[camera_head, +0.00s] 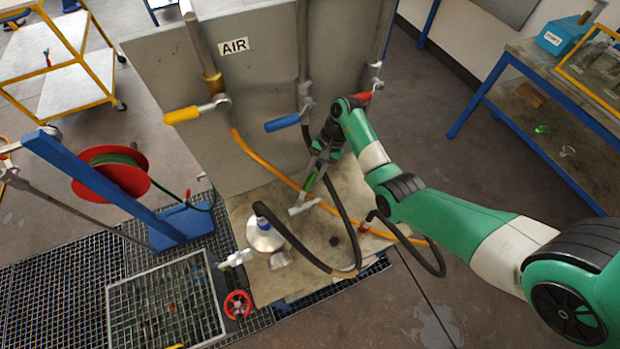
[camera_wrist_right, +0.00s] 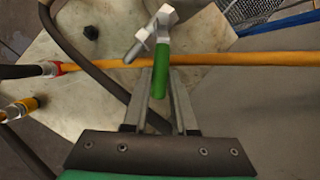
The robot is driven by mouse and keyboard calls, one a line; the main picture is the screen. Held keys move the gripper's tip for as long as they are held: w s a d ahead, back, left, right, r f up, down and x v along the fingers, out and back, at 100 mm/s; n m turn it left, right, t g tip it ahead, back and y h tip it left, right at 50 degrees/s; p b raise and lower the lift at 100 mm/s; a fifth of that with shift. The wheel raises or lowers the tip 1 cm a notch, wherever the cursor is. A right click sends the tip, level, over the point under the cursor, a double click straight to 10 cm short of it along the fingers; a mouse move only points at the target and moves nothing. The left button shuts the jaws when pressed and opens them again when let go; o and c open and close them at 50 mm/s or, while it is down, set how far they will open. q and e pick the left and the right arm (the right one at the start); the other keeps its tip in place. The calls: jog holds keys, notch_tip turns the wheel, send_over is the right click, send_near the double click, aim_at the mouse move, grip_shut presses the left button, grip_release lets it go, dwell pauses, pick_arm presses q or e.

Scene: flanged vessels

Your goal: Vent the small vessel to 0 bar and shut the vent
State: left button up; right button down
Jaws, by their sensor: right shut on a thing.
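The small vessel (camera_head: 265,237) appears to be the silver rounded body with a blue collar on the worn bench plate (camera_head: 340,205). A silver fitting (camera_head: 236,258) sticks out at its lower left, and a dark hose (camera_head: 290,238) runs from its top. I cannot tell which part is the vent, and no pressure reading is legible. My right gripper (camera_head: 314,178) is shut on a green-handled metal piece (camera_head: 303,207) above the plate, right of the vessel. In the right wrist view its green handle (camera_wrist_right: 158,82) lies between the fingers, with the metal head beyond. My left gripper is not in view.
An upright grey panel marked AIR carries yellow (camera_head: 182,116), blue (camera_head: 283,123) and red (camera_head: 362,97) valve handles. An orange hose (camera_head: 268,158) crosses the plate. A red handwheel (camera_head: 237,304) is at the front. A red hose reel (camera_head: 112,174) stands left.

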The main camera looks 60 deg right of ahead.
jog(key=c, duration=0.7)
grip_release()
jog(key=shift+r, duration=0.1)
jog(key=p+v, duration=0.3)
jog(key=v, duration=0.4)
jog(key=shift+d+r, duration=0.1)
jog(key=shift+r, duration=0.1)
